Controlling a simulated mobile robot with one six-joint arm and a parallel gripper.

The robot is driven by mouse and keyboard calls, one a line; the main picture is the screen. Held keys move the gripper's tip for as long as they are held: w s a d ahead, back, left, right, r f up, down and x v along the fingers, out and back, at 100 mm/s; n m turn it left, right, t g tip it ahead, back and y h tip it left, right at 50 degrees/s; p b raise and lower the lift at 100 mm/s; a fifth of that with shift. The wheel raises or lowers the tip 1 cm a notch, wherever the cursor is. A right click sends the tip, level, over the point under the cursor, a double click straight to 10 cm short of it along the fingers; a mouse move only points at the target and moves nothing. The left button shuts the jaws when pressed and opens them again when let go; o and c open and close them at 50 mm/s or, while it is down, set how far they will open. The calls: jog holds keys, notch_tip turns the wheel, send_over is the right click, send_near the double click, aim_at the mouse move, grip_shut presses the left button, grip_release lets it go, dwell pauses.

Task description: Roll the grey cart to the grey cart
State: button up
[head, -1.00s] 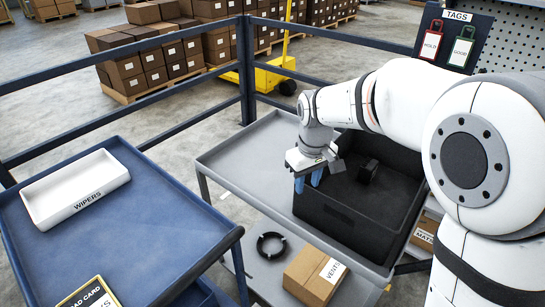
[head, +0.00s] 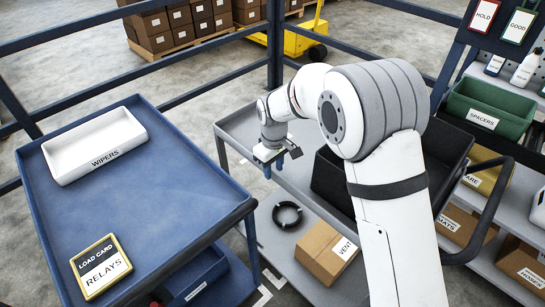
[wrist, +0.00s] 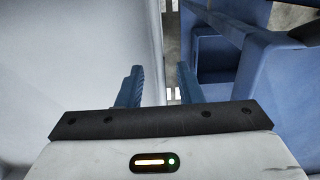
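The grey cart (head: 238,136) stands right of the blue cart (head: 150,190) in the head view. A black bin (head: 333,180) stands on its top, partly hidden by my arm. My gripper (head: 274,168) points down near the grey cart's left side, with its blue fingers apart. In the wrist view a pale grey surface (wrist: 80,55), which looks like the grey cart's top, fills the left. Its edge runs between the fingertips of my gripper (wrist: 160,78). I cannot tell whether they touch it. The blue cart also shows on the right there (wrist: 285,85).
A black ring (head: 287,215) and a cardboard box (head: 324,250) are on the grey cart's lower shelf. The blue cart carries a white wipers tray (head: 95,146) and a load card (head: 100,267). A blue rail (head: 273,55) stands behind. Shelving with a green bin (head: 490,108) is at right.

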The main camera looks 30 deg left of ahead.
jog(key=shift+f, duration=0.6)
grip_shut()
jog(key=shift+w, duration=0.1)
dwell(1.1)
